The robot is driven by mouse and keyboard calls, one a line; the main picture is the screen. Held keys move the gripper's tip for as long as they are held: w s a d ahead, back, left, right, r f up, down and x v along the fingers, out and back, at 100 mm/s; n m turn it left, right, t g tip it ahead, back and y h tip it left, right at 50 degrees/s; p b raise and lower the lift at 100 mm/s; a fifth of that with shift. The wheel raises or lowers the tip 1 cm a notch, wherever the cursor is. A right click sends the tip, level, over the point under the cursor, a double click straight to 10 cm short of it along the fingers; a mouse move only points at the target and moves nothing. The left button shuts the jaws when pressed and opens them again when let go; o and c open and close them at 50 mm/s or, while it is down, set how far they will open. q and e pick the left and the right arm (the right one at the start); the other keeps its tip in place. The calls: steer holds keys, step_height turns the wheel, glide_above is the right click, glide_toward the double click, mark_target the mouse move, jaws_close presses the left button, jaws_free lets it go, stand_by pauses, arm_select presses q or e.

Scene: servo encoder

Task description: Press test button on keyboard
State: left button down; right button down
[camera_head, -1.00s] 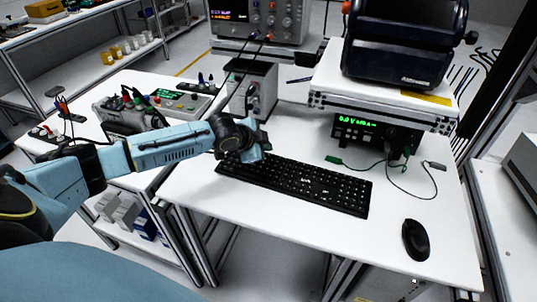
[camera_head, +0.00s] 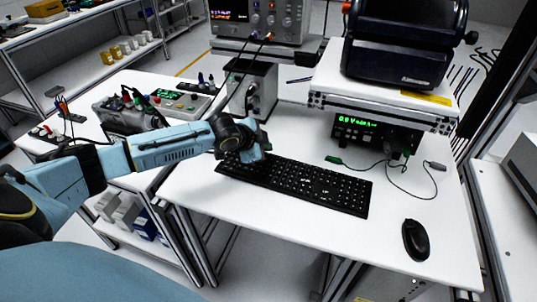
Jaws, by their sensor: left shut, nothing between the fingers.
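A black keyboard (camera_head: 310,186) lies flat on the white table. My left gripper (camera_head: 256,160) is over the keyboard's upper left end, pointing down. It is shut and empty. Its fingertips are mostly hidden behind the wrist, so I cannot tell whether they touch a key. The test button cannot be told apart from the other keys at this size. My right gripper is not in view.
A black mouse (camera_head: 416,239) lies right of the keyboard. Behind the keyboard stands a meter with a green display (camera_head: 376,132) and loose cables. A grey box (camera_head: 254,90) stands behind my left gripper. The table front is clear.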

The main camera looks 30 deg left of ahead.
arm_select(q)
steer(key=shift+f, duration=0.2)
steer(key=shift+f, duration=0.25)
steer(key=shift+f, duration=0.4)
stand_by(0.7)
steer(key=shift+r, duration=0.1)
steer(key=shift+r+p, duration=0.7)
steer(key=shift+p, duration=0.35)
steer(key=shift+r, duration=0.1)
step_height(320, 180, up, 5)
steer(key=p, duration=0.5)
